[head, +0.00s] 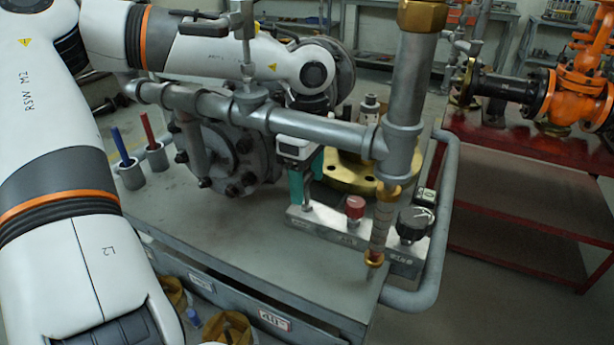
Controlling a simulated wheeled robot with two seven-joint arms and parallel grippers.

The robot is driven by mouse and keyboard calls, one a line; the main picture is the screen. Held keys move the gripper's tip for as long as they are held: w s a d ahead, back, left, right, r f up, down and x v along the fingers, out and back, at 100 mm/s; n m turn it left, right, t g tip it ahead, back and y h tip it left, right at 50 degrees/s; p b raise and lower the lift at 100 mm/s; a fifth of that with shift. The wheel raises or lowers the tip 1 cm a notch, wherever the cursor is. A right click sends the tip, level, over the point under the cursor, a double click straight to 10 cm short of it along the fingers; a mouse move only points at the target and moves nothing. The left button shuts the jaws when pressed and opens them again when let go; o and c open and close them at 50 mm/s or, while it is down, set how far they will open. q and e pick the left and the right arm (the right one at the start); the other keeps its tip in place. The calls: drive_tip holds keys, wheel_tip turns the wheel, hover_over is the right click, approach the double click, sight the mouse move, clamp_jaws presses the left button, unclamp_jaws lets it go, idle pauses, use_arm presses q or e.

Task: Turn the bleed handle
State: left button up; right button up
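A grey manifold block (334,228) lies on the grey bench top. It carries a red knob (355,207) and a black knob (412,222). No label I can read tells which part is the bleed handle. My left gripper (307,182) points down at the block's left end, left of the red knob. Its teal fingers stand a little apart. A small grey part shows at their tips, but I cannot tell whether they grip it. A grey pipe partly hides the gripper's upper part. A small valve with a lever (205,27) stands on the pipe above. My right gripper is out of view.
The grey pipe (310,126) runs across above the manifold to a thick upright pipe (405,90). A brass-ended sight tube (380,218) stands before the block. A curved rail (440,255) edges the bench. Blue (119,143) and red (147,128) rods stand in cups at left.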

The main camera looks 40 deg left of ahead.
sight(307, 177)
use_arm(q)
drive_tip(key=shift+r, duration=0.5)
wheel_tip(307, 177, up, 11)
drive_tip(key=p, duration=0.2)
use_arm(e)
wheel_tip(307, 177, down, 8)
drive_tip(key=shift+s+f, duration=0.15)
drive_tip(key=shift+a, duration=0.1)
